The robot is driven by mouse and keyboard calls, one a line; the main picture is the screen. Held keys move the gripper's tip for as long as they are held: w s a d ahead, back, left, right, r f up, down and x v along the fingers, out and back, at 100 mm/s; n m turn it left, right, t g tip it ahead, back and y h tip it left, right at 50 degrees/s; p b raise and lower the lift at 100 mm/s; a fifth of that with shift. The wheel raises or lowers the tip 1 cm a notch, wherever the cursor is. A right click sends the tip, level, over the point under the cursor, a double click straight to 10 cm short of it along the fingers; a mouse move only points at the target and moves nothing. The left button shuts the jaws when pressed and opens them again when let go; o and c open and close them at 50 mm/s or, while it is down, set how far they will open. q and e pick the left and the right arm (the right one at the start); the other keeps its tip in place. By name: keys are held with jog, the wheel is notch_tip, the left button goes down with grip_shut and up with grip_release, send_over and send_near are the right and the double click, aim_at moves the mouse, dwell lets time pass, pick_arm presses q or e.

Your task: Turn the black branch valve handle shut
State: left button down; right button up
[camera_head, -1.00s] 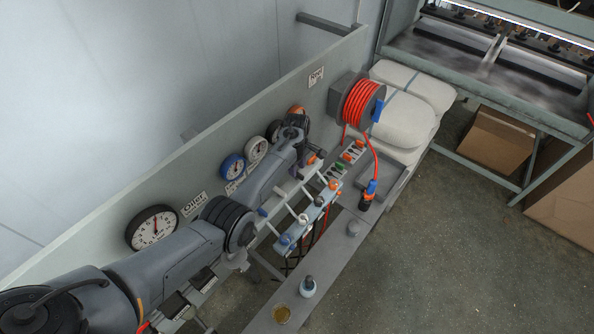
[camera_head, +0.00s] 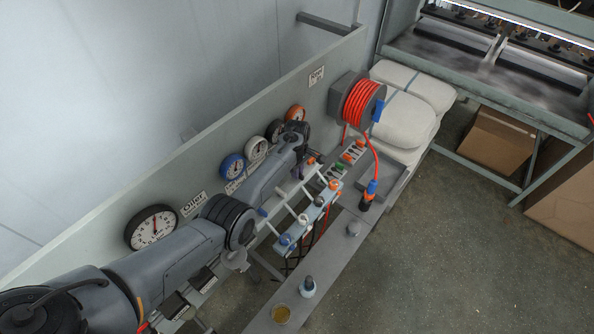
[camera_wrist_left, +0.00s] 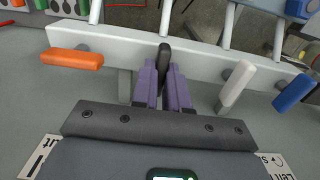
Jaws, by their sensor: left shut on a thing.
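My left gripper (camera_wrist_left: 162,88), with purple fingers, is shut on the black branch valve handle (camera_wrist_left: 163,56) in the left wrist view. The handle's rounded black end shows between and beyond the fingertips. The handle lies across the white header pipe (camera_wrist_left: 200,62); its lower part is hidden by the fingers. In the head view the left gripper (camera_head: 300,169) is small and low at the pipe, below the gauges, and the black handle cannot be made out. My right gripper is not in view.
An orange handle (camera_wrist_left: 75,59) lies along the pipe to the left in the wrist view. A white handle (camera_wrist_left: 237,85) and a blue handle (camera_wrist_left: 294,93) slant to the right. Gauges (camera_head: 232,166) line the panel behind my arm. A red hose reel (camera_head: 362,103) stands beyond.

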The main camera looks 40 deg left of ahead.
pick_arm(q)
jog(key=shift+m, duration=0.3)
jog(key=m+p, duration=0.1)
jog(key=m, duration=0.1)
jog(key=shift+r+m, duration=0.1)
jog(key=shift+m, duration=0.2)
jog(key=m+p, duration=0.1)
jog(key=m, duration=0.4)
jog(key=shift+m, duration=0.3)
jog(key=m, duration=0.8)
jog(key=shift+m, duration=0.7)
jog(key=c, duration=1.1)
grip_release()
jog(key=shift+c, duration=0.2)
